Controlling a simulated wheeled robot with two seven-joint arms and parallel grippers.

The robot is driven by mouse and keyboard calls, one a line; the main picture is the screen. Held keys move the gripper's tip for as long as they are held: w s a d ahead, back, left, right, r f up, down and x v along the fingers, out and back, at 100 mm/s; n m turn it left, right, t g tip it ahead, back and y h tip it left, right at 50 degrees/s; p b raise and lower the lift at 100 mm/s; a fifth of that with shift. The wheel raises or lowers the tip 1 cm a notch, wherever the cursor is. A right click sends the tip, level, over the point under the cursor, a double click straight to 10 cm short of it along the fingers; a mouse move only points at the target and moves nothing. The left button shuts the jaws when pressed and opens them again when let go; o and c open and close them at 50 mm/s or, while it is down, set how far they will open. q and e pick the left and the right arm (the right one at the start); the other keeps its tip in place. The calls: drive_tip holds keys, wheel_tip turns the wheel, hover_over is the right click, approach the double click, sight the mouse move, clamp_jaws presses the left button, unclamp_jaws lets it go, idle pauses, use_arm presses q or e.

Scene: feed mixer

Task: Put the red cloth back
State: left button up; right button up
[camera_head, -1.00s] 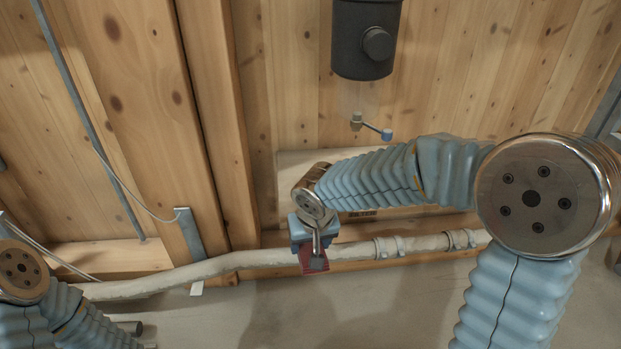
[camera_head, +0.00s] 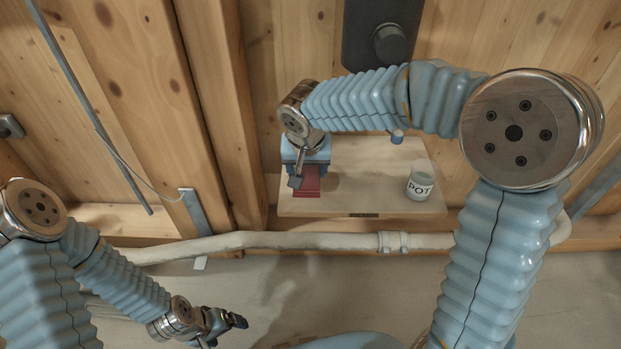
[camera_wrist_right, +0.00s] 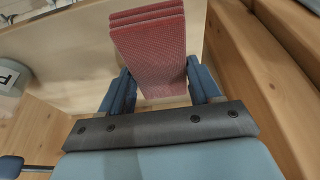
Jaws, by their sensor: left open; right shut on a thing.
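The red cloth (camera_head: 307,186) is a folded, ribbed stack. My right gripper (camera_head: 304,172) is shut on it; the cloth also shows between the two blue fingers in the right wrist view (camera_wrist_right: 150,50). In the head view the cloth appears over the left end of a pale wooden shelf board (camera_head: 350,203). I cannot tell whether it touches the board. My left gripper (camera_head: 226,328) is open and empty at the lower left, well away from the cloth.
A grey pot labelled POT (camera_head: 420,184) stands at the board's right end. A small blue-ended lever (camera_head: 397,136) and a dark housing (camera_head: 383,35) are behind my right arm. A pale pipe (camera_head: 290,241) runs below the board. The board's middle is clear.

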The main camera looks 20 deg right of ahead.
sight(310, 177)
drive_tip(key=shift+w+d+f, duration=0.25)
drive_tip(key=shift+w+f, duration=0.05)
drive_tip(key=shift+f, duration=0.2)
drive_tip(key=shift+w+d+f, duration=0.25)
drive_tip(key=shift+w+f, duration=0.05)
drive_tip(key=shift+f, duration=0.2)
drive_tip(key=shift+s+b+x, duration=0.15)
drive_tip(key=shift+b+x, duration=0.05)
drive_tip(key=shift+x, duration=0.65)
drive_tip(key=shift+s+b+x, duration=0.15)
drive_tip(key=shift+s+x, duration=0.05)
drive_tip(key=shift+x, duration=0.6)
drive_tip(key=shift+f, duration=0.2)
drive_tip(key=shift+f, duration=0.15)
drive_tip(key=o, duration=1.3)
drive_tip(key=shift+o, duration=0.2)
drive_tip(key=shift+r, duration=0.2)
drive_tip(key=shift+a+r, duration=0.1)
drive_tip(key=shift+r, duration=0.15)
drive_tip(key=p+v, duration=0.1)
drive_tip(key=v, duration=1)
drive_tip(key=shift+s+r+p, duration=0.15)
drive_tip(key=shift+r+p, duration=0.15)
drive_tip(key=shift+p, duration=0.1)
